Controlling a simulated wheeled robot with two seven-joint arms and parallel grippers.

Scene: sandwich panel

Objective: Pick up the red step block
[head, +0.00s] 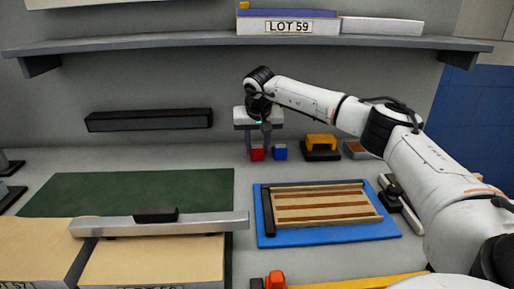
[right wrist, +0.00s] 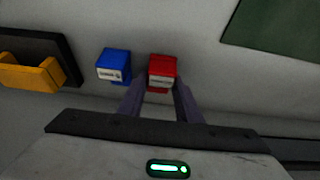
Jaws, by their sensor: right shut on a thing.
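The red step block (head: 257,154) stands on the worktop near the back wall, just left of a blue block (head: 280,152). In the right wrist view the red block (right wrist: 162,72) sits between the fingertips, with the blue block (right wrist: 114,66) close beside it. My right gripper (head: 259,150) points down at the red block and is shut on it. The block appears to be at worktop level; I cannot tell whether it is lifted. My left gripper is not in view.
A yellow-and-black tool (head: 321,146) is right of the blue block. A blue tray (head: 330,235) holding a wooden slatted panel and a green mat (head: 130,192) lie in front. A shelf (head: 180,42) with LOT 59 boxes hangs above.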

